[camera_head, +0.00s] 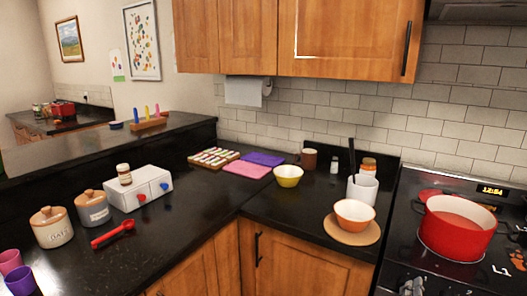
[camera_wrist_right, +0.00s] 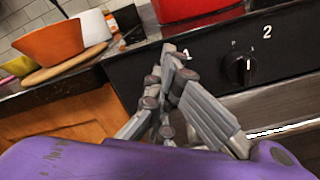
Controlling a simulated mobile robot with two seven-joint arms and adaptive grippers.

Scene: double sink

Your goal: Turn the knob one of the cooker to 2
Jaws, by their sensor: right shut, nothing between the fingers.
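The cooker (camera_head: 400,240) is at the right in the head view, with a black front panel. In the right wrist view, a black knob (camera_wrist_right: 240,68) sits on the panel under a printed "2". My right gripper (camera_wrist_right: 172,60) is shut and empty, with its fingertips in front of the panel left of that knob. Another knob behind the fingers cannot be made out, and I cannot tell whether the fingertips touch anything. In the head view, my right gripper (camera_head: 412,286) shows only partly at the bottom edge near the cooker's front. My left gripper is not in view.
A red pot (camera_head: 457,230) stands on the cooker top. Left of the cooker, an orange bowl (camera_head: 354,215) sits on a wooden board (camera_head: 340,234), with a white utensil cup (camera_head: 362,190) behind. The dark counter (camera_head: 200,225) is clear in the middle.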

